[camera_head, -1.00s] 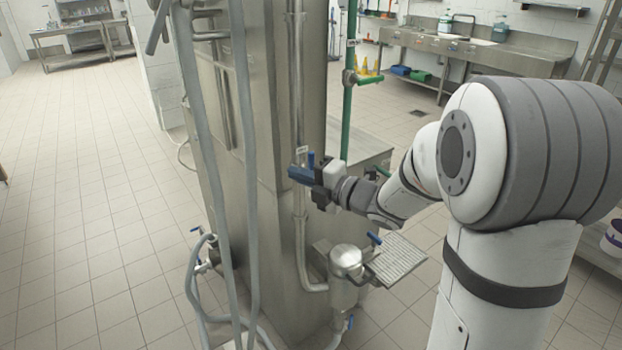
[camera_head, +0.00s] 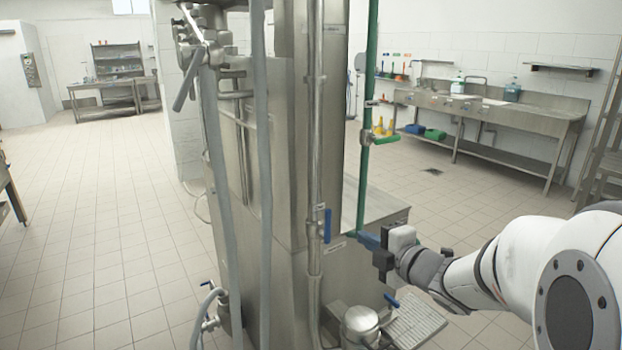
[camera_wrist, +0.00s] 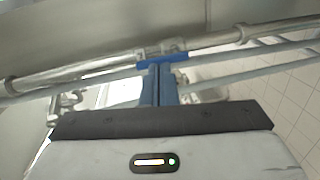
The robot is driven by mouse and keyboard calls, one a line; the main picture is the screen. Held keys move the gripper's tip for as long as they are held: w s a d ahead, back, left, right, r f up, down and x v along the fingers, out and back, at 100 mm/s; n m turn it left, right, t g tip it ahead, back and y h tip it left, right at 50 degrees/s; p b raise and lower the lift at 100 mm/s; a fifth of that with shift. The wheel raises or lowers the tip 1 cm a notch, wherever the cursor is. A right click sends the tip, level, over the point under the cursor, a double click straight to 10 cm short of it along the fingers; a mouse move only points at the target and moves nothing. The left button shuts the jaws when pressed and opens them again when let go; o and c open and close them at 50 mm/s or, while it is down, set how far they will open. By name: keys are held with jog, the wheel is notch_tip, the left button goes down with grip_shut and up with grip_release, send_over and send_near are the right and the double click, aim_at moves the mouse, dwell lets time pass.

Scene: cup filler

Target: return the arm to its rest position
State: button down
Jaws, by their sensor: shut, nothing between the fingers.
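My gripper (camera_head: 362,238) is at the centre right of the head view, its blue fingers pointing left. The fingers are shut with nothing between them. A blue valve handle (camera_head: 327,225) stands upright on the steel pipe of the tall machine (camera_head: 345,262), left of the fingertips and apart from them. In the wrist view the shut fingers (camera_wrist: 160,88) point up the picture towards a blue handle (camera_wrist: 163,61) on a pipe.
A green pipe (camera_head: 368,130) with a green handle rises behind my gripper. A steel pot (camera_head: 360,322) and a grated tray (camera_head: 415,322) lie below. Grey hoses hang at the machine's left. A sink bench (camera_head: 490,110) stands at the back right. The tiled floor at left is open.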

jog(key=s+d+f+m+g+h, duration=0.25)
jog(key=s+d+m+h, duration=0.4)
jog(key=m, duration=0.65)
jog(key=s+a+f+m+g, duration=0.2)
jog(key=s+m+g, duration=0.2)
jog(key=s, duration=0.4)
jog(key=s+a+f+m+g+h+p, duration=0.1)
jog(key=s+a+f+m+g, duration=0.1)
jog(key=s+m+g, duration=0.3)
jog(key=s+a+m, duration=0.1)
jog(key=s, duration=0.2)
jog(key=shift+s+f, duration=0.2)
jog(key=shift+f, duration=0.15)
jog(key=shift+a+h, duration=0.15)
jog(key=shift+h, duration=0.1)
